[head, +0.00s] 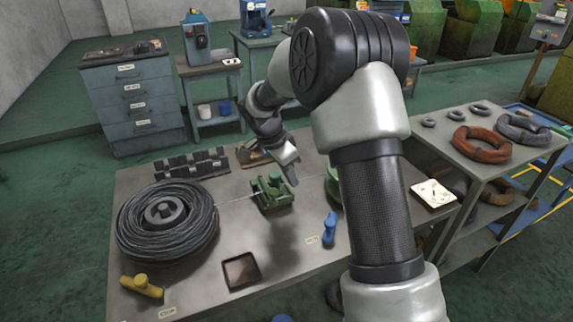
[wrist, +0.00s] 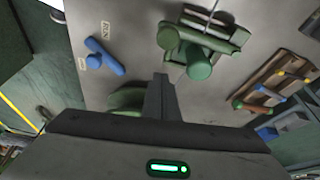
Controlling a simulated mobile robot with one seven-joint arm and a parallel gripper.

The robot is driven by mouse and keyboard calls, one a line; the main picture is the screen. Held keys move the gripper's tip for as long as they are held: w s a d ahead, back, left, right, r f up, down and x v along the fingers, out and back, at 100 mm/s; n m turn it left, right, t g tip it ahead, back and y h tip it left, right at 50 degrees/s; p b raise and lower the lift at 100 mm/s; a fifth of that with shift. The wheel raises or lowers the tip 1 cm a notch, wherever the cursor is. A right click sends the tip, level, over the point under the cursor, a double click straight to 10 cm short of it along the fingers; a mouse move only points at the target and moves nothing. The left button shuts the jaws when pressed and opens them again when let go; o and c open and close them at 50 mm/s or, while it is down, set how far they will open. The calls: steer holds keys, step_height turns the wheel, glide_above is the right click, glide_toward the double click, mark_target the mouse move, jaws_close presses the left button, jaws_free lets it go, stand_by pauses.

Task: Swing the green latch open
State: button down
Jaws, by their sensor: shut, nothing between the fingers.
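A green mechanism (head: 271,191) with a rounded lever and knobs sits on the grey workbench, with a thin wire running into it from the left. In the wrist view the green mechanism (wrist: 205,42) lies ahead of my fingers and slightly right. I cannot tell which of its parts is the latch. My gripper (head: 293,180) is above the bench, just right of the mechanism and apart from it. In the wrist view my gripper (wrist: 159,82) has its fingers together with nothing between them. A second green part (head: 333,189) is partly hidden by my arm.
A wire coil (head: 126,228) lies left on the workbench (head: 200,265). A yellow handle (head: 142,286), a blue handle (head: 330,229) and a dark square tray (head: 241,271) are near the front. A white dial plate (head: 433,194) is right. Dark racks (head: 192,164) stand behind.

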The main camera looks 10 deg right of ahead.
mark_target(274, 190)
steer(key=shift+s+a, duration=0.3)
steer(key=shift+a, duration=0.6)
steer(key=shift+s+a, duration=0.25)
steer(key=shift+a, duration=0.65)
steer(key=shift+a, duration=0.15)
steer(key=shift+s+a+f+m+g+b, duration=0.1)
steer(key=shift+s+a+m+g+b, duration=0.1)
steer(key=shift+a+m+b, duration=0.35)
steer(key=shift+s+a+f+m+g+b, duration=0.1)
steer(key=shift+a+m+g+b, duration=0.1)
steer(key=shift+a+m+b, duration=0.3)
steer(key=w+a+m+g+p, duration=0.2)
steer(key=w+a+m+p, duration=0.1)
steer(key=a+m, duration=0.5)
steer(key=shift+w+a+r+g+p, duration=0.2)
steer(key=shift+a+g+p, duration=0.3)
steer(key=shift+a, duration=0.45)
steer(key=shift+w+a, duration=0.1)
steer(key=shift+y, duration=0.3)
